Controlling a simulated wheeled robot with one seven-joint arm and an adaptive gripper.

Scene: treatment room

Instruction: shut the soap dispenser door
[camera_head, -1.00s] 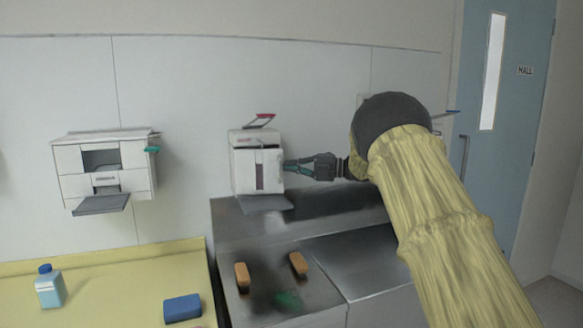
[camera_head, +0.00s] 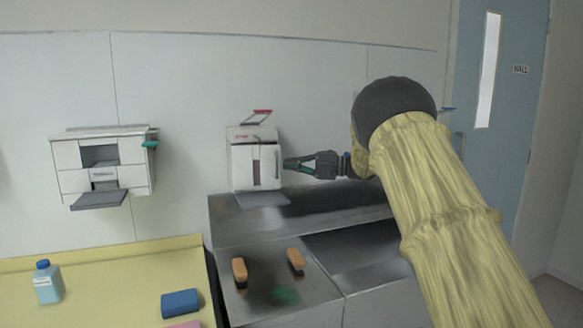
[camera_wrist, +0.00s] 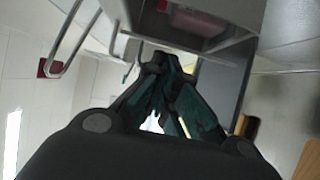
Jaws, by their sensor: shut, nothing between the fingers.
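The soap dispenser (camera_head: 241,165) is a white box on the wall above the steel counter. It has a dark vertical window in its front, a red-tipped lever (camera_head: 262,111) on top and a grey tray below. In the wrist view the shut fingers (camera_wrist: 152,62) point at the dispenser's pale body (camera_wrist: 215,50).
A second white dispenser (camera_head: 72,184) with an open lower flap hangs at left. A blue bottle (camera_head: 47,284) and blue sponge (camera_head: 180,303) are on the yellow counter. The wall right of my gripper is mostly clear.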

